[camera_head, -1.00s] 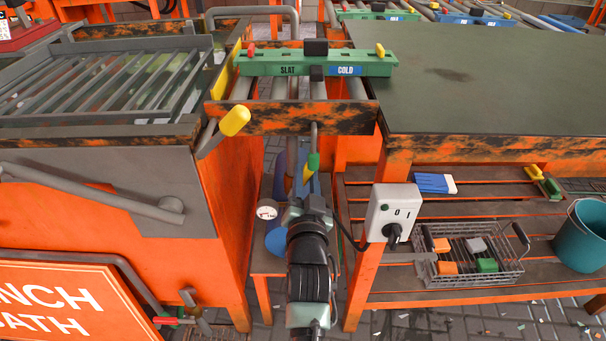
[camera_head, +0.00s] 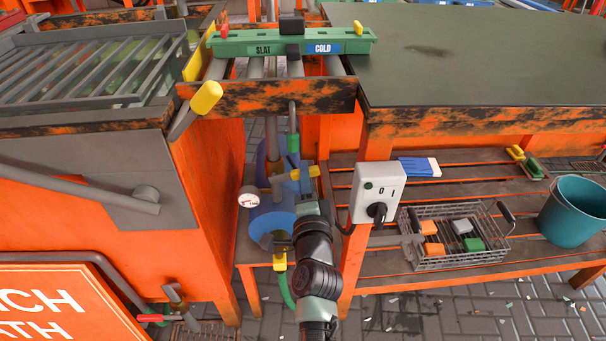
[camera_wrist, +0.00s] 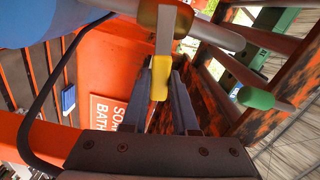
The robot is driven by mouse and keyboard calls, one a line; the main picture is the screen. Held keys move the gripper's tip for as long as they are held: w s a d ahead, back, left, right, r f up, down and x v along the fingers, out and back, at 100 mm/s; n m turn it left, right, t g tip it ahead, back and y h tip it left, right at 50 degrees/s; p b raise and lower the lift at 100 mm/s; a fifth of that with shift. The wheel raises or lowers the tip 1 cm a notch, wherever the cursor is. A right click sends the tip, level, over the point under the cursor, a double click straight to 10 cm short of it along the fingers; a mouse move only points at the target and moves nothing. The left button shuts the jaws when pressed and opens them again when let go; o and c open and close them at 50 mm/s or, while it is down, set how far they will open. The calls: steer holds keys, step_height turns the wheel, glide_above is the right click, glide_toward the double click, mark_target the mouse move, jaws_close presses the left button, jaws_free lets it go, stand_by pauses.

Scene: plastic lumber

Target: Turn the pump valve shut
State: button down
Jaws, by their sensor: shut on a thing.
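The pump valve has a yellow-ended lever (camera_head: 312,171) above the blue pump (camera_head: 268,222), between the orange bench and the slatted rack. My gripper (camera_head: 304,190) reaches up to it from the front; its fingers are small and partly hidden in the head view. In the wrist view, my gripper (camera_wrist: 165,85) has its two fingers on either side of a yellow lever end (camera_wrist: 160,78), shut on it. The contact faces are hidden.
A white switch box (camera_head: 378,192) with a black knob is close right of my arm. A gauge (camera_head: 249,197) is left of the pump. A yellow-tipped lever (camera_head: 206,97) juts out above left. A wire basket (camera_head: 455,240) and teal bucket (camera_head: 574,212) are at right.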

steer(key=shift+f+m+b, duration=0.3)
steer(key=shift+f+m, duration=0.55)
steer(key=shift+m, duration=0.35)
steer(key=c, duration=0.7)
jaws_free()
steer(key=shift+s+r, duration=0.1)
steer(key=s+p, duration=0.2)
steer(key=s, duration=1)
steer(key=shift+s, duration=0.4)
